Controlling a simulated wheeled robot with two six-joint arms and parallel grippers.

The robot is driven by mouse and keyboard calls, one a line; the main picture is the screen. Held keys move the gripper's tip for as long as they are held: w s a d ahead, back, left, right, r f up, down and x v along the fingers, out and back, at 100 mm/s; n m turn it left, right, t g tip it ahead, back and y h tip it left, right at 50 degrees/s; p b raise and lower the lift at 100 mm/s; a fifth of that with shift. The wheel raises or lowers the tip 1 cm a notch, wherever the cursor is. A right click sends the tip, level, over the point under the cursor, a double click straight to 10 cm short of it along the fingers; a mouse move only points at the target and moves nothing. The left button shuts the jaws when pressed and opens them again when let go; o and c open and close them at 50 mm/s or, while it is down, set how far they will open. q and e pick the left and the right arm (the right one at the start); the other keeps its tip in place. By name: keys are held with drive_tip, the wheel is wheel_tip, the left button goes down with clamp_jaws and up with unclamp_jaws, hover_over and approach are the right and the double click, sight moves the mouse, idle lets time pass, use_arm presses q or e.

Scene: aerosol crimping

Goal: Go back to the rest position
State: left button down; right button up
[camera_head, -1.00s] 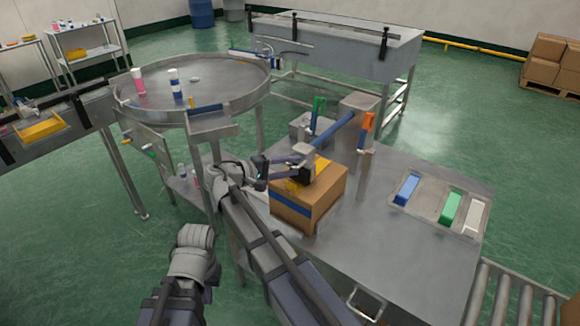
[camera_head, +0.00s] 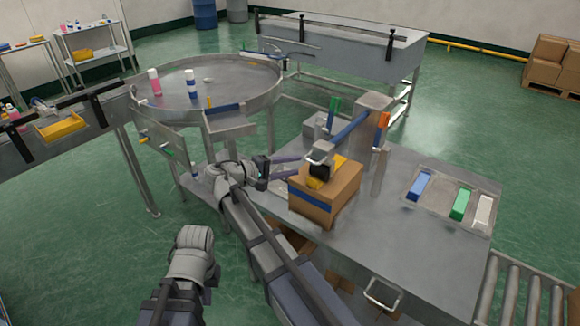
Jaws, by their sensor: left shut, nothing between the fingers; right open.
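My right arm comes up from the bottom middle. Its gripper (camera_head: 290,166) points right, with two purple fingers apart and nothing seen between them. The fingertips are close to the upper left of the cardboard box (camera_head: 309,210); whether they touch it I cannot tell. My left arm shows at the lower left as a bent grey joint over the floor. No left fingers show in this view.
The box stands on a steel table (camera_head: 400,250), under a blue bar (camera_head: 350,128) with a yellow and black tool. A tray (camera_head: 440,190) with blue, green and white blocks lies at right. A round table (camera_head: 225,92) stands behind; green floor (camera_head: 90,250) is open at left.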

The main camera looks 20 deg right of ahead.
drive_tip(key=shift+a, duration=0.1)
drive_tip(key=s+a+f+m+g+y, duration=0.2)
drive_tip(key=s+f+y, duration=0.9)
drive_tip(key=f, duration=0.4)
drive_tip(key=s+a+f+n+y, duration=0.1)
drive_tip(key=s+a, duration=0.5)
drive_tip(key=a, duration=0.2)
drive_tip(key=s+a+f+n+g+y, duration=0.1)
drive_tip(key=s+a+y, duration=0.1)
drive_tip(key=s+a, duration=0.3)
drive_tip(key=a, duration=0.3)
drive_tip(key=shift+s+a+f+n, duration=0.15)
drive_tip(key=shift+s+a+n, duration=0.1)
drive_tip(key=shift+s+n, duration=0.15)
